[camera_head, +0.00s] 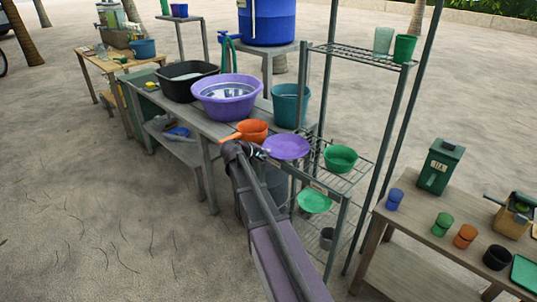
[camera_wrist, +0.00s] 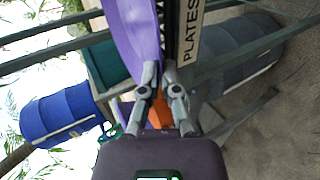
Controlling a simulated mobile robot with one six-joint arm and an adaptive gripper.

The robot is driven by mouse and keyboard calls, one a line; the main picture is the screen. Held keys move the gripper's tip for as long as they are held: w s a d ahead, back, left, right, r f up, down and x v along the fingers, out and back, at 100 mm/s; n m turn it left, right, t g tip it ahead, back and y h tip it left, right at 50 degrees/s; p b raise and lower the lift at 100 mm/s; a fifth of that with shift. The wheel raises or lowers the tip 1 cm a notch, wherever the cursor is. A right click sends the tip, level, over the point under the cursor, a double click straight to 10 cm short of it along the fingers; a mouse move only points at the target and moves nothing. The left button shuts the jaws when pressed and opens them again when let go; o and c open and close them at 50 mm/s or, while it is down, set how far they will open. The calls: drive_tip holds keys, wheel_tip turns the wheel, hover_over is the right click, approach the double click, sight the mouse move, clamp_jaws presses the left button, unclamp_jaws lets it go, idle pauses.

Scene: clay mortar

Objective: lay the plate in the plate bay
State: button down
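The purple plate (camera_head: 287,147) is at the near left side of the metal rack, roughly level and at about the height of its middle shelf. My gripper (camera_head: 262,153) is at the plate's near-left rim. In the wrist view, which is turned sideways, my fingers (camera_wrist: 160,72) close on the rim of the plate (camera_wrist: 138,28). A "PLATES" label (camera_wrist: 189,32) sits on a shelf edge just beside the plate. The head view does not show clearly whether the plate touches the shelf wires.
A green bowl (camera_head: 341,158) stands on the middle shelf, right of the plate. Rack posts (camera_head: 340,235) stand near my arm.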

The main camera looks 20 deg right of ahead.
drive_tip(key=shift+f, duration=0.2)
drive_tip(key=c, duration=0.8)
unclamp_jaws()
drive_tip(key=shift+r, duration=0.2)
drive_tip(key=p+v, duration=0.6)
drive_tip(key=v, duration=0.6)
drive_tip(key=shift+s, duration=0.1)
